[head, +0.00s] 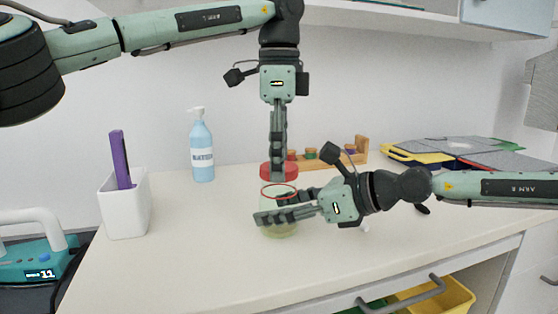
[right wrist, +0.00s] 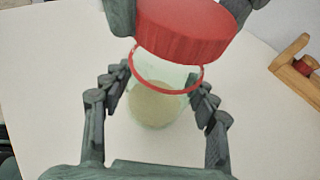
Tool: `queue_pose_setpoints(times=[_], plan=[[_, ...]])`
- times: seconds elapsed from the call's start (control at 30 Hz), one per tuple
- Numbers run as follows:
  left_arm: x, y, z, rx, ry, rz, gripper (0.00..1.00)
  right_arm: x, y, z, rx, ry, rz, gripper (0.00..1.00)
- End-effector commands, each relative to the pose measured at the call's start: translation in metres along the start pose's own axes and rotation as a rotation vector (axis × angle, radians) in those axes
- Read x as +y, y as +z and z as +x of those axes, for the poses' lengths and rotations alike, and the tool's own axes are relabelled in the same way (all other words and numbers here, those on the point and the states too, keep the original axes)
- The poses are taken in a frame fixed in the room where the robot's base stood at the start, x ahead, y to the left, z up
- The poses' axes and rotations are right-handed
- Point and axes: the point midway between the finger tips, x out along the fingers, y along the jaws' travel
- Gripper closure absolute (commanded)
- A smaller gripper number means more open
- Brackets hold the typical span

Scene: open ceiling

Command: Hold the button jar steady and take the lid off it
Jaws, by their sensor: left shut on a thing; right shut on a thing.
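The button jar (head: 282,233) is clear with a red ring at its rim and stands upright on the white table. Its pale contents show in the right wrist view (right wrist: 153,105), too blurred to make out as buttons. My right gripper (head: 270,207) is shut on the jar's body from the right, a finger on either side. The red lid (head: 279,175) is off the jar, a little above the rim with a gap between. My left gripper (head: 278,166) points down and is shut on the lid. The lid also shows in the right wrist view (right wrist: 185,35), hiding part of the rim.
A blue pump bottle (head: 202,152) stands at the back left. A white holder (head: 125,205) with a purple item (head: 121,160) is at the left. A wooden rack (head: 350,153) and stacked folders (head: 450,155) are behind. The front middle of the table is clear.

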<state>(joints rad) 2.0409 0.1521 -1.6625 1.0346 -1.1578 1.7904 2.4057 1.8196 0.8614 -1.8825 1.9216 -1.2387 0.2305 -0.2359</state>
Motion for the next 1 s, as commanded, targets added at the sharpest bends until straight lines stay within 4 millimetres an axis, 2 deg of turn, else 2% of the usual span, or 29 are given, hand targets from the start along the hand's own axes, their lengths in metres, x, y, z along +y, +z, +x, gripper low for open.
queue_pose_setpoints(times=[0.13,0.43,0.7,0.73,0.9,1.0], plan=[[0.000,0.000,-0.004,0.000,-0.001,0.000,0.80,0.001,0.000,0.000,0.001,0.001,0.000,1.00],[0.000,-0.001,-0.037,0.000,-0.001,0.000,0.80,0.000,0.000,0.000,0.001,0.001,0.000,1.00],[0.000,0.000,-0.040,0.000,0.001,0.000,0.80,0.000,0.000,0.000,0.001,0.001,0.000,1.00],[0.000,0.000,-0.040,0.000,0.000,0.000,0.80,0.000,0.000,0.000,0.001,0.001,0.000,0.38],[0.000,0.000,-0.040,0.000,0.000,0.000,0.80,0.000,0.000,0.000,0.000,0.001,0.000,0.18],[0.000,0.000,-0.040,0.000,0.000,0.000,0.80,0.000,0.000,0.000,0.000,0.000,0.000,0.18]])
